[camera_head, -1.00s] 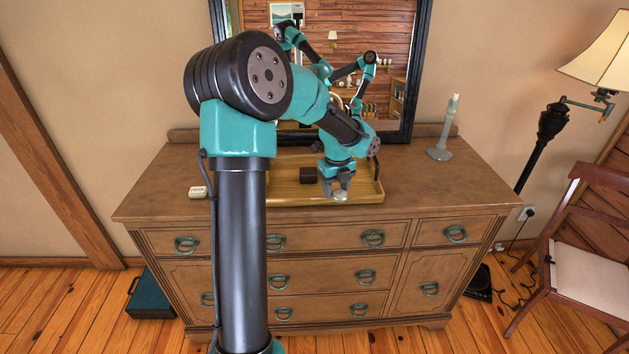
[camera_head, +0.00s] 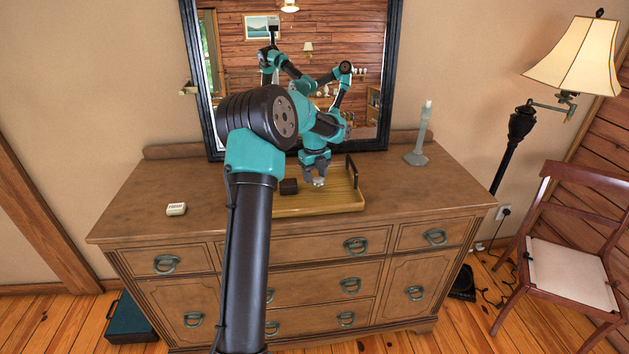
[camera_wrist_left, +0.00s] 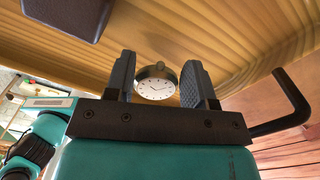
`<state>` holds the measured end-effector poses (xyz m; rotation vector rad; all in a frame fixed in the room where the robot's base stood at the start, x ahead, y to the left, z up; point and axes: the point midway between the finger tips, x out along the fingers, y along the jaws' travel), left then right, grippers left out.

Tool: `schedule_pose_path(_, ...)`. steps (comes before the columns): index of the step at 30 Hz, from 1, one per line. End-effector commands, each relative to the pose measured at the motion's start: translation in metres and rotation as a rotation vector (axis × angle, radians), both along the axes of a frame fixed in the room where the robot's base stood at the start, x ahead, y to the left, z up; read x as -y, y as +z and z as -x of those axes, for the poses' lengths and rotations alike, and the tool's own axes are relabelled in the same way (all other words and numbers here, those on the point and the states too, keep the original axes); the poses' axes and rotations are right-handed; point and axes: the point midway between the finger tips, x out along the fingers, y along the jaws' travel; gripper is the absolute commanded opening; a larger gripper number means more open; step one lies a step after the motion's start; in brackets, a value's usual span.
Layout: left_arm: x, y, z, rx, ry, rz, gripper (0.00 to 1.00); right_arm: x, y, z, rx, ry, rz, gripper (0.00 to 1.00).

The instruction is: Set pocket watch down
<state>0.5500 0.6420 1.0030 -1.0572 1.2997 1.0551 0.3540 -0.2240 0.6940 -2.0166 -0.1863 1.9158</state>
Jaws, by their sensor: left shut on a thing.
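My left gripper (camera_head: 318,181) is shut on the pocket watch (camera_wrist_left: 156,84), a small round watch with a white dial and a dark metal case. In the left wrist view the watch sits between the two grey fingers, dial toward the camera. In the head view the watch (camera_head: 319,183) is a small pale spot under the fingertips, over the wooden tray (camera_head: 330,209). I cannot tell whether it touches the tray floor. The tray lies on the dresser top, partly hidden behind my left arm. My right gripper is not in view.
A dark brown box (camera_head: 288,187) stands in the tray left of the watch; it also shows in the wrist view (camera_wrist_left: 70,12). The tray's dark handle (camera_head: 352,170) rises at the right. A mirror (camera_head: 384,75) stands behind. The dresser top is clear around the candlestick (camera_head: 418,150).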

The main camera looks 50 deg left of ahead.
Motion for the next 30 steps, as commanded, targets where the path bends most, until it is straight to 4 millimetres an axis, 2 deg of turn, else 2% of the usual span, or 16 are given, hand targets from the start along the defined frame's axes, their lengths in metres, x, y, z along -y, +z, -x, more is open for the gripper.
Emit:
schedule_pose_path(6, -0.016, -0.002, -0.014, 0.000, 0.000, 0.000, 0.25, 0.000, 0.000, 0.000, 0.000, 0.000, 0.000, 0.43)
schedule_pose_path(17, -0.017, -0.003, -0.014, -0.001, -0.001, 0.000, 0.25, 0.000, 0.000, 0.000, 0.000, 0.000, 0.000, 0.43)
schedule_pose_path(25, -0.017, -0.033, -0.014, -0.001, -0.001, 0.001, 0.25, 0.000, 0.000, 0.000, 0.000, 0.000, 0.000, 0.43)
schedule_pose_path(30, -0.017, -0.037, -0.014, 0.000, -0.001, 0.000, 0.25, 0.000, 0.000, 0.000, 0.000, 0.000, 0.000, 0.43)
